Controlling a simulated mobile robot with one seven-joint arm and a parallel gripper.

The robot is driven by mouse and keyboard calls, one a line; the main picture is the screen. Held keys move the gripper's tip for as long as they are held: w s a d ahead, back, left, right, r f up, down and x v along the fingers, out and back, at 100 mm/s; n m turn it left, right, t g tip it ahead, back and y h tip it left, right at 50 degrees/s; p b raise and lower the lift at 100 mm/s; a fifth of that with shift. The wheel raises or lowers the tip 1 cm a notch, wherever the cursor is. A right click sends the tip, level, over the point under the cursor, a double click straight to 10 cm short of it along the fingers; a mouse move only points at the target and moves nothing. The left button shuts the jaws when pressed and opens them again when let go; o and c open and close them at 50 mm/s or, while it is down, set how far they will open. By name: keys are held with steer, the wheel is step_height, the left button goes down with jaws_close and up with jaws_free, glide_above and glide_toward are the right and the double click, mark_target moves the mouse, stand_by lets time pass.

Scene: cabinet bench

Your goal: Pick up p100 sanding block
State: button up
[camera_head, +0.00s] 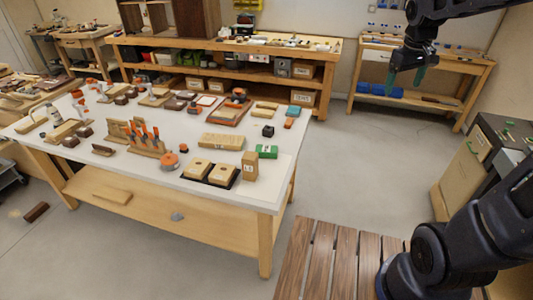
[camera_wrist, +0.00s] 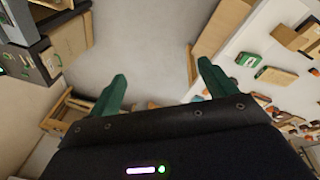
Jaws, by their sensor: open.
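Several block-like pieces stand on the white-topped bench (camera_head: 270,190), but I cannot read which is marked P100. Near its front right corner are an upright tan block with a dark mark (camera_head: 250,168), a green block with a pale label (camera_head: 266,151), and two tan blocks on dark bases (camera_head: 197,167) (camera_head: 222,174).
A long tan block (camera_head: 222,142) and a rack of orange-handled tools (camera_head: 147,140) share the bench. A slatted wooden surface (camera_head: 335,255) lies in front. A dark-topped cabinet (camera_head: 475,165) stands at right. Open grey floor (camera_head: 360,160) lies between.

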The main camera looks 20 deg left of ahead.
steer(key=w+a+f+n+g+h, duration=0.1)
steer(key=w+a+f+n, duration=0.4)
steer(key=a, duration=0.7)
steer(key=w+a+f+n+g+h, duration=0.1)
steer(key=w+a+f+n, duration=0.1)
steer(key=w+a+f, duration=0.75)
steer(key=s+a+f+n, duration=0.1)
steer(key=a+f+n, duration=0.1)
steer(key=a+f, duration=0.4)
steer(key=s+a+f+n+h, duration=0.1)
steer(key=a+f, duration=0.5)
steer(key=a, duration=0.6)
steer(key=s+a+f+n+h, duration=0.1)
steer(key=s+a+f+n, duration=0.2)
steer(key=a+f, duration=0.3)
steer(key=shift+a+f+n, duration=0.2)
steer(key=shift+a, duration=0.7)
steer(key=shift+a+f+n, duration=0.2)
steer(key=shift+a, duration=0.7)
glide_above(266, 148)
steer(key=a, duration=0.1)
step_height(266, 148, down, 5)
steer(key=shift+w+a+r, duration=0.15)
steer(key=shift+r, duration=0.05)
steer(key=shift+s+a+x, duration=0.1)
steer(key=shift+s+x, duration=0.05)
steer(key=shift+x, duration=1.2)
steer(key=shift+s+a+x, duration=0.1)
steer(key=shift+s+x, duration=0.05)
steer(key=shift+x, duration=1.2)
